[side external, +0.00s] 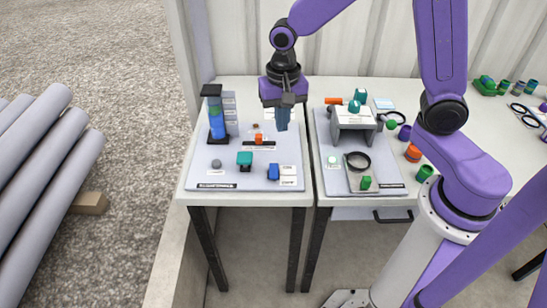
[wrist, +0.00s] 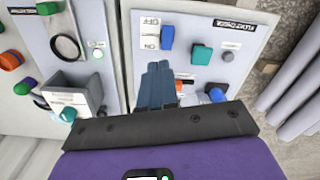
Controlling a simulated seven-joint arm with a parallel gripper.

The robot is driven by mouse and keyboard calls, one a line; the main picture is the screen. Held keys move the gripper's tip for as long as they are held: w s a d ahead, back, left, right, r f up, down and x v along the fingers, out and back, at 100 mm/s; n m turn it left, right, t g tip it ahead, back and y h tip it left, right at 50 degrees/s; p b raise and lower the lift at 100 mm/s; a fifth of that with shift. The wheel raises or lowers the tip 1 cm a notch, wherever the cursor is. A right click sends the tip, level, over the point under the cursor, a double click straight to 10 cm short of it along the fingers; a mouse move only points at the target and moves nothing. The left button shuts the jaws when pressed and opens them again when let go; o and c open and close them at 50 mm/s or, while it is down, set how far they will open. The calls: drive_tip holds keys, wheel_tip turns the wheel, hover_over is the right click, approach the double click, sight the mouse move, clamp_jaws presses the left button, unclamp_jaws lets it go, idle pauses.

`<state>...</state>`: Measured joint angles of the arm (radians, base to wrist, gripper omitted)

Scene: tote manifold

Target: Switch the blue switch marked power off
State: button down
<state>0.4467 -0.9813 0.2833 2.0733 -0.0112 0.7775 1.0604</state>
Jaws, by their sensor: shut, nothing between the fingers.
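The blue switch (side external: 273,172) sits at the front right of the left grey panel, beside a small white label. In the wrist view the blue switch (wrist: 167,37) stands next to a white label (wrist: 150,33) with OFF and ON markings; I cannot read the word power. Which way the switch is set is too small to tell. My gripper (side external: 283,122) is shut and empty above the back right part of the same panel, behind the switch and apart from it. In the wrist view its closed fingertips (wrist: 157,72) are below the switch in the picture.
The left panel (side external: 215,170) also has a teal block (side external: 244,158), an orange slider (side external: 259,139), a grey knob (side external: 216,164) and a tall blue-green cylinder (side external: 216,120). A second panel on the right holds a grey housing (side external: 353,120) and a black ring (side external: 358,161).

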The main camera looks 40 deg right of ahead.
sight(274, 166)
drive_tip(key=shift+w+d+f+m, duration=0.15)
drive_tip(key=shift+w+f+m, duration=0.15)
drive_tip(key=shift+w+m, duration=0.25)
drive_tip(key=shift+w+d+f+m, duration=0.15)
drive_tip(key=shift+w+f+m, duration=0.1)
drive_tip(key=shift+w+m, duration=0.35)
drive_tip(key=shift+w+d+f+m, duration=0.15)
drive_tip(key=shift+w+f+m, duration=0.2)
drive_tip(key=shift+w, duration=0.35)
wheel_tip(274, 166, down, 14)
drive_tip(key=shift+r, duration=0.1)
drive_tip(key=shift+d+f, duration=0.1)
drive_tip(key=shift+f, duration=0.2)
drive_tip(key=shift+s+a+r, duration=0.3)
drive_tip(key=shift+s+a, duration=0.2)
drive_tip(key=shift+a, duration=0.1)
